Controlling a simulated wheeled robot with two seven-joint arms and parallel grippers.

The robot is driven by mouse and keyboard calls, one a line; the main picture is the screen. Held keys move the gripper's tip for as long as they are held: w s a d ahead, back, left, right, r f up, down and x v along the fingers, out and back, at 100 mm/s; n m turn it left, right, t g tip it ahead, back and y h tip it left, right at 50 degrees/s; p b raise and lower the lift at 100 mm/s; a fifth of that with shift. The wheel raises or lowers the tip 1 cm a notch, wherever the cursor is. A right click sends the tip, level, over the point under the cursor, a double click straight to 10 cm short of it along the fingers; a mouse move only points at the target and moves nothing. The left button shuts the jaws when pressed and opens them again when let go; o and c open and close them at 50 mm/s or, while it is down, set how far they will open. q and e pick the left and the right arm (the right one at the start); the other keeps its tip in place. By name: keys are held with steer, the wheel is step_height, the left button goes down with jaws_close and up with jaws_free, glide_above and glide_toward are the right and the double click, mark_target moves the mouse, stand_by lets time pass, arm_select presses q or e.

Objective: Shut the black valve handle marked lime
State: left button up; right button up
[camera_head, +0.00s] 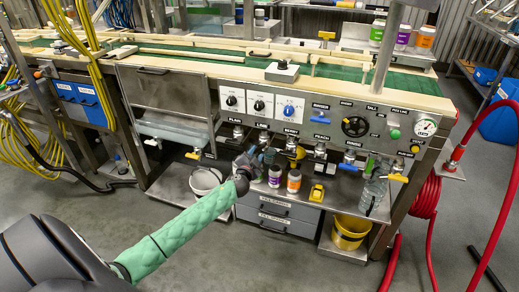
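The label LIME is on the front panel, second in a row of flavour labels. The dark valve (264,138) hangs under that label. It is small and partly hidden by my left gripper, so I cannot tell which way its handle points. My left gripper (254,160), at the end of my green-sleeved arm, is just below and slightly left of this valve. I cannot tell whether it touches the handle or how far its fingers are apart. My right gripper is not in view.
Neighbouring valves hang under PLAIN, BERRY and PEACH; a yellow handle (296,152) is close on the right. A yellow bucket (349,232) stands lower right.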

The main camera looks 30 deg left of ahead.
mark_target(258, 150)
arm_select(q)
steer(key=x, duration=0.3)
steer(key=shift+w+a, duration=0.2)
steer(key=shift+w, duration=0.5)
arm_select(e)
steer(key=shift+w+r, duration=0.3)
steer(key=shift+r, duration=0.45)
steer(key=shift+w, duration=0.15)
